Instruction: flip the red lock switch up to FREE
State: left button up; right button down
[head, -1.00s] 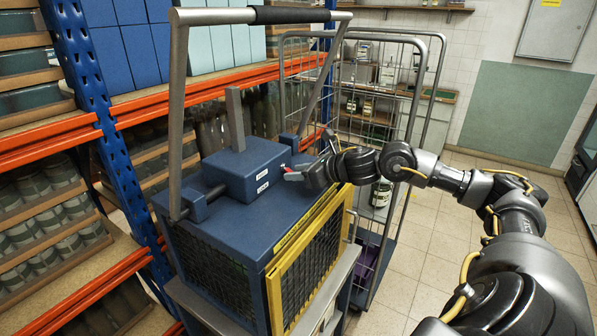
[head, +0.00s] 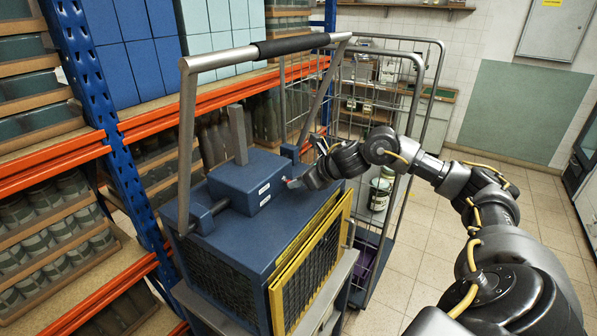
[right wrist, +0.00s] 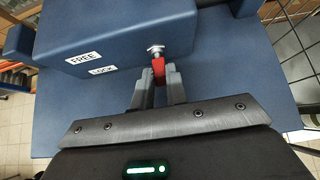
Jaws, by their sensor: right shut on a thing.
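The red lock switch (right wrist: 158,68) shows in the right wrist view on a small metal pivot at the side of a blue box (right wrist: 125,30). A FREE label (right wrist: 83,58) and a LOCK label (right wrist: 102,71) are on the box face. My right gripper (right wrist: 160,80) is shut on the switch, one finger on each side of it. In the head view, my right gripper (head: 297,182) reaches the box from the right and hides most of the switch. I cannot tell exactly which label the switch points at. My left gripper is out of view.
The blue box sits on a larger blue cabinet (head: 250,238) with a yellow-framed grille. A grey tubular handle frame (head: 187,140) arches over it. A wire cage trolley (head: 415,120) stands behind, and shelving (head: 95,110) runs along the left. Tiled floor is clear at right.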

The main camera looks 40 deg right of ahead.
jog(key=r+g, duration=0.1)
jog(key=g, duration=0.2)
jog(key=shift+w+r+h+p, duration=0.4)
jog(key=shift+w+a+r+g+h, duration=0.15)
jog(key=shift+r+g+h, duration=0.1)
jog(key=shift+g, duration=0.5)
jog(key=shift+w+a+r+g+h, duration=0.15)
jog(key=shift+g+h, duration=0.1)
jog(key=shift+g, duration=0.5)
jog(key=shift+d, duration=0.1)
jog(key=c, duration=1.4)
grip_release()
jog(key=v, duration=1)
jog(key=shift+r, duration=0.4)
